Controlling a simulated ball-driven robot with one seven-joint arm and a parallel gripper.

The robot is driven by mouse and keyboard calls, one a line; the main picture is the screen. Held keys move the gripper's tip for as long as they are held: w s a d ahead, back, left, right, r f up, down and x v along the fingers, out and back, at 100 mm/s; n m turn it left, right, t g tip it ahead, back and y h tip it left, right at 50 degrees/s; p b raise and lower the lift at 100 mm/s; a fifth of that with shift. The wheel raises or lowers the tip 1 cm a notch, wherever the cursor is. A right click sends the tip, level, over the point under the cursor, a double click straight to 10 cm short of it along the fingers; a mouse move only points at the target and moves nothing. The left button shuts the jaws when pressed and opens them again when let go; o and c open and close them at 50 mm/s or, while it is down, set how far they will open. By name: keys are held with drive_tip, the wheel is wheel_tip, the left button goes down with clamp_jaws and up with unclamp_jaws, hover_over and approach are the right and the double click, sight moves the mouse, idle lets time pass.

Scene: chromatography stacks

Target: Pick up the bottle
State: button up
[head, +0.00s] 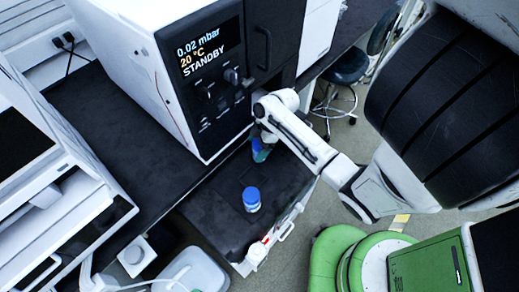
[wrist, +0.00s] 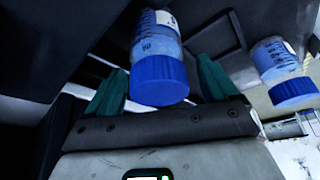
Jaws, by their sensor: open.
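A clear bottle with a blue ribbed cap (wrist: 160,82) shows in the wrist view between the two teal fingers of my gripper (wrist: 162,66). The fingers are apart, with a gap visible on each side of the cap. In the head view my gripper (head: 262,149) is low over the dark bench beside the instrument, and hides most of what is between its fingers. A second blue-capped bottle (head: 251,200) stands on the bench nearer the front edge. It also shows at the right of the wrist view (wrist: 284,76), outside the fingers.
A white instrument (head: 165,75) with a display reading STANDBY stands close behind my gripper. Another white instrument (head: 50,190) is at left. The dark bench (head: 215,215) is clear around the second bottle.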

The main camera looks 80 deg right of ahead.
drive_tip(key=shift+c, duration=0.4)
drive_tip(key=c, duration=1.1)
drive_tip(key=shift+c, duration=0.3)
drive_tip(key=shift+r, duration=0.2)
